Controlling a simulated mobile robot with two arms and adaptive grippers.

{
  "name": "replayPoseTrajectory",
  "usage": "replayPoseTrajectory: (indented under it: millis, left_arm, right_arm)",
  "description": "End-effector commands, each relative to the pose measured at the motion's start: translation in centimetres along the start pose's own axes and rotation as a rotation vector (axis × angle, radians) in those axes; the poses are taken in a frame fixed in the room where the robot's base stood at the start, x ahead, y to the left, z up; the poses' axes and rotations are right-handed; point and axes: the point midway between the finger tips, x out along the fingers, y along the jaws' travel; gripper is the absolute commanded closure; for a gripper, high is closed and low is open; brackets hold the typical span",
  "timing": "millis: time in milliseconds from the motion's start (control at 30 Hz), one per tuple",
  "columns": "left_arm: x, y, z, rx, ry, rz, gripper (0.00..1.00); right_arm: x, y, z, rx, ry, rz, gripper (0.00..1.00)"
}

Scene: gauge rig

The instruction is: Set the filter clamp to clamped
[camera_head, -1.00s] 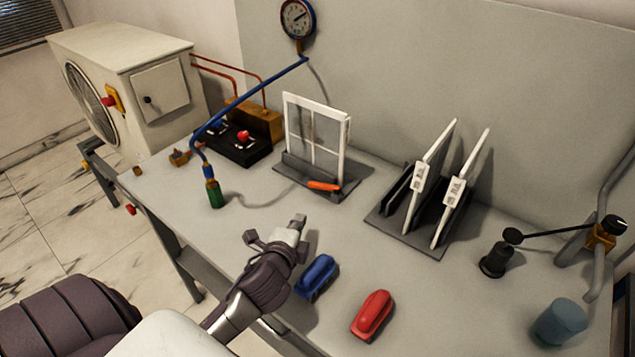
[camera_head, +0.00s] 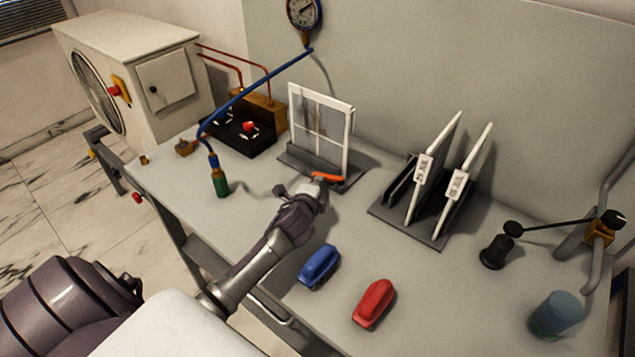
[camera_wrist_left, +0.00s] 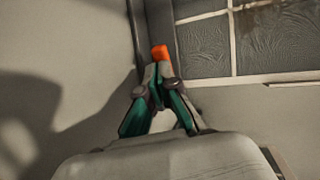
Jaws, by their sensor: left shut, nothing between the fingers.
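The filter is a white-framed panel (camera_head: 349,130) with grey panes, upright in a dark holder (camera_head: 297,164) on the bench. An orange lever (camera_head: 328,177), apparently the clamp's handle, lies low across the holder's front. My left gripper (camera_head: 319,184) is shut and empty, its tips right at the lever's near side. In the left wrist view, the lever's orange end (camera_wrist_left: 159,52) shows just beyond the closed fingertips (camera_wrist_left: 157,72). Whether they touch is not clear. The gripper hides part of the holder's front edge. My right gripper is not in view.
A rack (camera_head: 432,234) with two white panels stands to the right. Bare bench lies between hose and gripper.

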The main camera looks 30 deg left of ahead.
Motion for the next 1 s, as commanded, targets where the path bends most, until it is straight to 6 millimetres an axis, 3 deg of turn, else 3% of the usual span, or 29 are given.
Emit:
replayPoseTrajectory:
  millis: [333, 633, 1000]
  left_arm:
    - [0.1, -0.1, 0.0, 0.002, 0.004, 0.001, 1.00]
    - [1.1, -0.7, 0.8, 0.044, 0.126, 0.000, 1.00]
    - [1.6, -0.5, 0.8, 0.039, 0.126, 0.001, 1.00]
  right_arm:
    - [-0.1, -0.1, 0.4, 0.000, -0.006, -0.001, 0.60]
    - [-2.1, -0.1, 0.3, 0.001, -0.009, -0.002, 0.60]
    - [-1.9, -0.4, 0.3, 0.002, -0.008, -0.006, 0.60]
